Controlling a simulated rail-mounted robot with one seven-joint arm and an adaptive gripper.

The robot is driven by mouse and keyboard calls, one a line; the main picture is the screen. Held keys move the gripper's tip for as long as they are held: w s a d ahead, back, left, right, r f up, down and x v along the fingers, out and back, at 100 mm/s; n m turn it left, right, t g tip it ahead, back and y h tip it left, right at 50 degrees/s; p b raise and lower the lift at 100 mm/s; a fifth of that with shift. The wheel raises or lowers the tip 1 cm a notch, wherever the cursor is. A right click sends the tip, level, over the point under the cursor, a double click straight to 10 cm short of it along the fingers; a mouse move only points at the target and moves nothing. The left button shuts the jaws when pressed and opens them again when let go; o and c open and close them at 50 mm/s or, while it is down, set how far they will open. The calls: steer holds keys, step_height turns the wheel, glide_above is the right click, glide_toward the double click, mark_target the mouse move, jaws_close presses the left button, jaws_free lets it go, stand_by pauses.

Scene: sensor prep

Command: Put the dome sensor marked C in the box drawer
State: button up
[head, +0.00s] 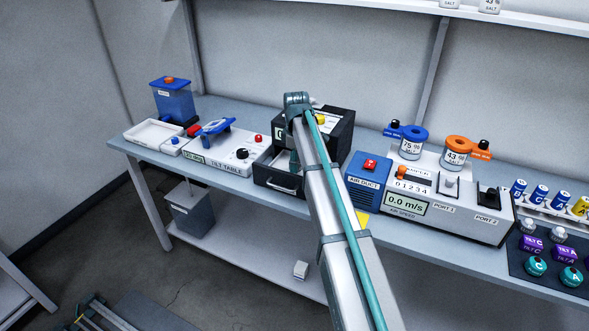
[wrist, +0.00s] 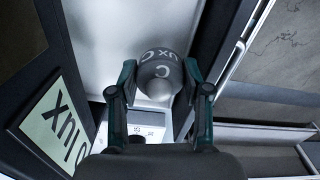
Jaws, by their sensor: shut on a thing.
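The dome sensor marked C (wrist: 162,62) is grey with a pale rounded dome, and its "UX C" lettering shows in the wrist view. My gripper (wrist: 159,78) is shut on it, with one finger on each side. In the head view the black box (head: 341,134) stands mid-bench with its drawer (head: 283,184) pulled out at the front. My arm hides part of the box and drawer, and the sensor is hidden there. In the wrist view the box's LUX label (wrist: 52,122) is at the left, and the sensor appears over the drawer's pale inside (wrist: 98,45); its height above it is unclear.
Left of the box is the tilt table unit (head: 218,153); right of it is the blue air duct (head: 366,180) with the air speed station (head: 440,205). A dark mat (head: 518,262) at the far right holds several sensors. The floor lies beyond the bench's front edge.

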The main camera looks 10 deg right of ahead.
steer(key=shift+w+f, duration=0.95)
steer(key=shift+f, duration=0.15)
steer(key=shift+w+a+f+p, duration=0.15)
steer(key=shift+f+p, duration=0.4)
steer(key=shift+f, duration=1.3)
steer(key=shift+f, duration=0.1)
steer(key=o, duration=1.2)
steer(key=shift+c, duration=0.2)
step_height(320, 180, up, 12)
steer(key=shift+r+b, duration=0.15)
steer(key=shift+b, duration=0.95)
